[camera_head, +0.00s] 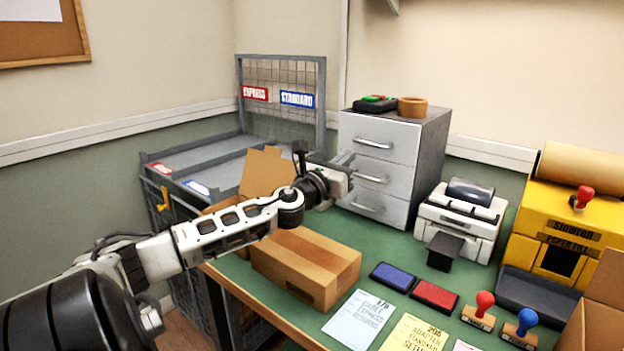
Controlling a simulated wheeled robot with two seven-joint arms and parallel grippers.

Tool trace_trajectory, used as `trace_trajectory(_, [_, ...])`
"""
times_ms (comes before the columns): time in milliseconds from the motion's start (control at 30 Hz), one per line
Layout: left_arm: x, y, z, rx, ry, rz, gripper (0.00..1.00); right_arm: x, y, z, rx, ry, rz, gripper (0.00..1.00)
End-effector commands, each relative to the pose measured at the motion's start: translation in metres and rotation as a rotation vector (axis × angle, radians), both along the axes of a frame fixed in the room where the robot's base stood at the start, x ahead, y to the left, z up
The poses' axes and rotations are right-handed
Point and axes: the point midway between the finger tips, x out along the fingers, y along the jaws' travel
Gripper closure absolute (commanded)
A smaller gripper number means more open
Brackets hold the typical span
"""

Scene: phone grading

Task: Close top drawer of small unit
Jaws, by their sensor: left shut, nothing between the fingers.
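The small drawer unit (432,142) is a grey cabinet with three drawers, standing at the back of the green table. Its top drawer (385,151) looks about flush with the drawers below, and its handle is in plain view. My left gripper (346,160) reaches in from the left and is shut and empty. Its tips are at the left edge of the drawer fronts, near the level between the top and middle drawers. I cannot tell whether they touch the unit. The gripper hides part of the left edge. My right gripper is not in view.
A tape roll (412,107) and a dark device (375,104) sit on the unit. A closed carton (305,265) lies below my left arm. A white printer (460,220) and a yellow paper dispenser (572,225) stand to the right. A wire cage (285,95) stands left.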

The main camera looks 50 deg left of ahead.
Motion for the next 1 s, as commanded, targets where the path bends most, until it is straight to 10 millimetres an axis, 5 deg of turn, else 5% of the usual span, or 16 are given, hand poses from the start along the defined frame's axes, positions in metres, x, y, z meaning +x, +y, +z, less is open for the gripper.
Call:
trace_trajectory(600, [-0.070, -0.017, -0.017, -0.004, 0.005, -0.005, 1.00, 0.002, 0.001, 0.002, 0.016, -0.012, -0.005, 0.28])
trace_trajectory(1000, [-0.078, -0.018, -0.017, -0.002, 0.003, -0.003, 1.00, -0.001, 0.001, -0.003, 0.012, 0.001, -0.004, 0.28])
